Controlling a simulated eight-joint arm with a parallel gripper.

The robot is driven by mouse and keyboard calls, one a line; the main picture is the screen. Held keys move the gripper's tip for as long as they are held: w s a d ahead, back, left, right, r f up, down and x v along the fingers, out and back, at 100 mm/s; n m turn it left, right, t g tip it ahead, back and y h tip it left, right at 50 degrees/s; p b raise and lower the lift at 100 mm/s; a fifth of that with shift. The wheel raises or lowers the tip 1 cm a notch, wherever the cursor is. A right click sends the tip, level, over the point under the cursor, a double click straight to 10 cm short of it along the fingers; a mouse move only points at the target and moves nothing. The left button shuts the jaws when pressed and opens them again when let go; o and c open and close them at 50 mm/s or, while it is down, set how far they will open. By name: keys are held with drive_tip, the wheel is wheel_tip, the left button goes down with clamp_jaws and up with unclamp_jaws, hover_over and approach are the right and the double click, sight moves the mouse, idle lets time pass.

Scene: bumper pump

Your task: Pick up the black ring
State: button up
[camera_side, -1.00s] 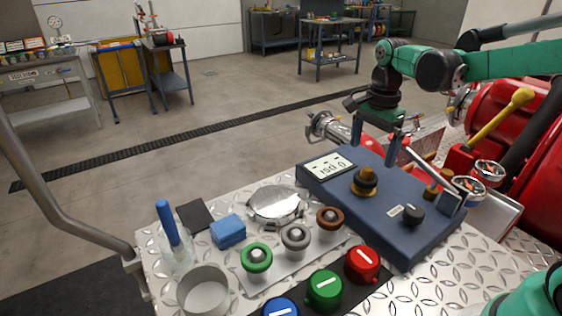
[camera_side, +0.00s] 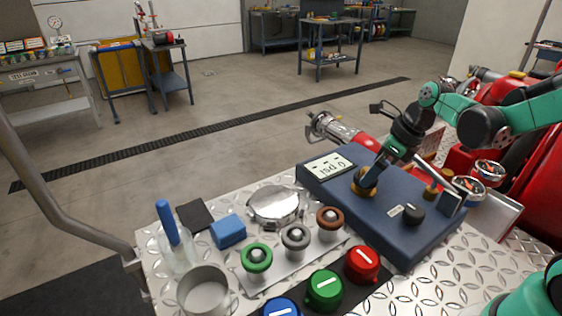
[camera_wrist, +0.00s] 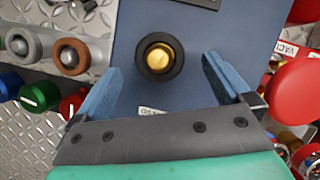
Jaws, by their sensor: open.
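The black ring (camera_wrist: 142,57) shows in the wrist view around a brass post (camera_wrist: 160,57) on the blue panel box (camera_wrist: 200,30). My gripper (camera_wrist: 161,66) is open and empty, with its two blue fingers apart on either side below the ring in that picture. A finger hides most of the ring there. I cannot tell whether the fingers touch it.
The panel box carries a pressure display (camera_side: 329,166) and a black knob (camera_side: 413,213). Nearby on the metal plate are green (camera_side: 257,257), grey (camera_side: 296,237) and brown (camera_side: 330,218) rings on posts.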

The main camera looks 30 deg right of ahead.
drive_tip(key=shift+x, duration=0.95)
drive_tip(key=c, duration=1)
drive_tip(key=shift+r, duration=0.2)
wheel_tip(320, 180, up, 20)
drive_tip(key=shift+f, duration=0.15)
